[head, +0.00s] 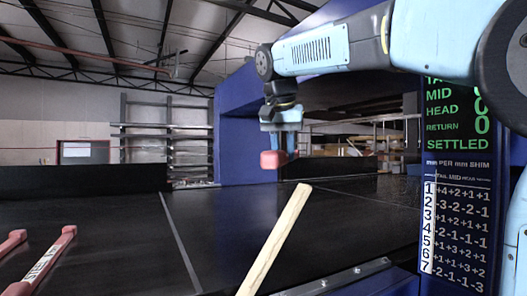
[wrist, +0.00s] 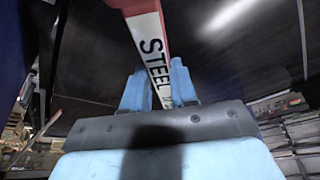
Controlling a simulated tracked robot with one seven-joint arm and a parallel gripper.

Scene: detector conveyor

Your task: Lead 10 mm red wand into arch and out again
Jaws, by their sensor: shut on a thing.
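My gripper (head: 281,145) is shut on a red wand (head: 272,160), whose red end faces me just below the fingers. In the wrist view my gripper (wrist: 160,88) grips the wand (wrist: 148,40) by its white side, which reads "STEEL"; the rest of the label is hidden by the fingers. The wand is held above the black belt (head: 330,205). The blue arch (head: 235,135) stands behind, its left post behind my gripper and its opening to the right. I cannot tell how far the wand is from the opening.
Two more red-ended wands (head: 42,260) lie on the belt at lower left. A pale wooden stick (head: 276,240) slants up in the foreground. A readout panel (head: 456,180) at right shows "SETTLED" and a number table. The middle of the belt looks clear.

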